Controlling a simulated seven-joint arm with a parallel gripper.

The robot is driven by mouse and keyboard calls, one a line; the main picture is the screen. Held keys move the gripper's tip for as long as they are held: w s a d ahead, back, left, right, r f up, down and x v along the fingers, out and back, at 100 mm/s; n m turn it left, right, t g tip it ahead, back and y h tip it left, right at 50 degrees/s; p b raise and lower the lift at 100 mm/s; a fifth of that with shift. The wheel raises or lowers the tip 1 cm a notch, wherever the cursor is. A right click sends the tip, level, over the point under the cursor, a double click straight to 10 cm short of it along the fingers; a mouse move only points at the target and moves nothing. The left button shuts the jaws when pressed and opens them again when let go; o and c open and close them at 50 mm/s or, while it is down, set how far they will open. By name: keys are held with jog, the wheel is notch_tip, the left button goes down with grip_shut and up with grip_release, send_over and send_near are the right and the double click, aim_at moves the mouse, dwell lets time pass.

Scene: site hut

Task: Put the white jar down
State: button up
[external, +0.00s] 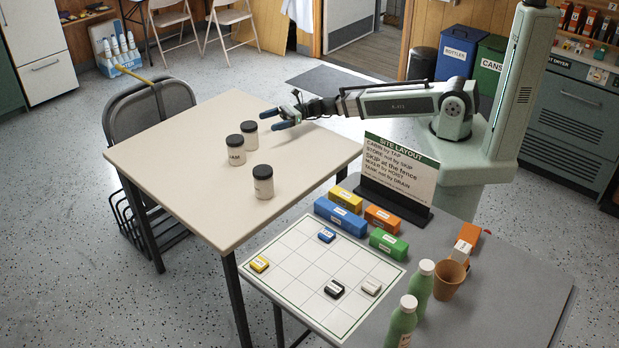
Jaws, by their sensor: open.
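One jar (250,136) is at the back, nearest my gripper. A second jar (236,156) stands just in front of it, and a third jar (263,187) stands nearer the front edge. Their labels are too small to read surely. My gripper (281,119) is open above the back part of the table, to the right of the back jar. It looks empty and apart from the jars.
A grey table (510,290) at the front right holds a grid board (290,270) with small labelled blocks, a site layout sign (401,165), coloured boxes, green bottles (401,325) and a brown cup (448,280). A folding chair (150,110) stands left. The beige table's left part is clear.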

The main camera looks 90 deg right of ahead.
aim_at(246, 129)
jog(key=x, duration=1.1)
jog(key=shift+w+f, duration=0.1)
jog(key=shift+f, duration=0.05)
jog(key=shift+c, duration=0.4)
jog(key=c, duration=1.4)
jog(key=shift+o, duration=0.2)
jog(key=shift+a+r, duration=0.1)
jog(key=shift+r, duration=4.9)
jog(key=shift+a+y, duration=0.2)
jog(key=shift+y, duration=0.1)
jog(key=s+a+f+n+g+y, duration=0.2)
jog(key=s+a+f+y, duration=0.1)
jog(key=s+a, duration=0.2)
jog(key=s+a+f+n+g+y, duration=0.2)
jog(key=s+a, duration=0.4)
jog(key=s, duration=0.3)
jog(key=shift+s+a+f+n+g+y, duration=0.35)
jog(key=shift+f+n+g+y, duration=0.1)
jog(key=shift+n+g, duration=0.25)
